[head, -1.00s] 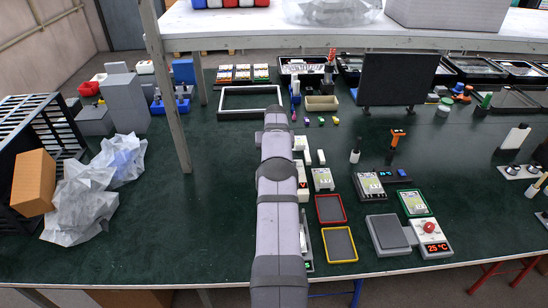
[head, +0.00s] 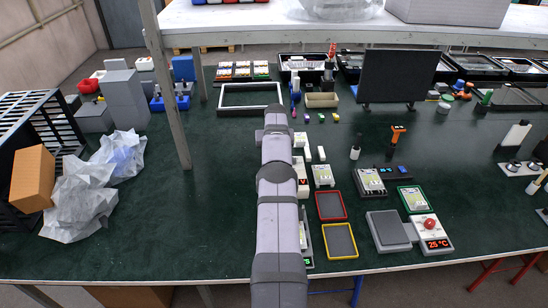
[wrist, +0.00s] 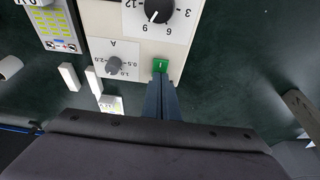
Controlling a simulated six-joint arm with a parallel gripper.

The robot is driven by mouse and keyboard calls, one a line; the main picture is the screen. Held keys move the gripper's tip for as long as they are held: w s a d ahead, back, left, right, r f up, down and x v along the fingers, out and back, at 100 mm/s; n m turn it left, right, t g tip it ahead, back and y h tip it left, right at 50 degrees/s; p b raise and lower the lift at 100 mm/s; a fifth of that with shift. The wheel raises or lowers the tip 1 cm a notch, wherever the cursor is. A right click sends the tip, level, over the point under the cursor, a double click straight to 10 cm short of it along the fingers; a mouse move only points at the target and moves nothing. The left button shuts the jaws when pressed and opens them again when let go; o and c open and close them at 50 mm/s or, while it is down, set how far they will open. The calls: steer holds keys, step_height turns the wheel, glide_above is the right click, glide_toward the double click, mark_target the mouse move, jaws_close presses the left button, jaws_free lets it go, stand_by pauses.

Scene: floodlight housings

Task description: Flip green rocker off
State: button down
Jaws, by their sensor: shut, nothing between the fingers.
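The green rocker (wrist: 160,65) sits at the lower right edge of a cream panel (wrist: 137,48) in the wrist view. It carries a small white mark; I cannot tell which side is pressed. My gripper (wrist: 161,78) is shut and empty, its fingertips right at the near edge of the rocker. I cannot tell whether they touch it. In the head view my arm hides the gripper and the rocker, and only a strip of the cream panel (head: 301,172) shows beside the arm.
The panel also bears a large black knob (wrist: 158,10) and a small grey knob (wrist: 114,65). White blocks (wrist: 69,77) lie left of it. In the head view a red-rimmed tray (head: 330,205) and a yellow-rimmed tray (head: 340,241) lie right of my arm.

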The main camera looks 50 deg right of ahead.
steer(key=shift+s+a+f, duration=0.1)
steer(key=shift+s+f, duration=0.05)
steer(key=shift+f, duration=0.05)
steer(key=shift+s+a+f, duration=0.1)
steer(key=shift+s+a, duration=0.5)
step_height(320, 180, up, 5)
steer(key=p, duration=0.3)
steer(key=shift+s+a, duration=0.1)
steer(key=shift+s+a+r+b, duration=0.15)
steer(key=shift+r+b, duration=0.25)
steer(key=shift+b, duration=0.1)
steer(key=b+v, duration=0.2)
steer(key=v, duration=0.6)
steer(key=shift+r, duration=0.3)
steer(key=shift+b, duration=0.3)
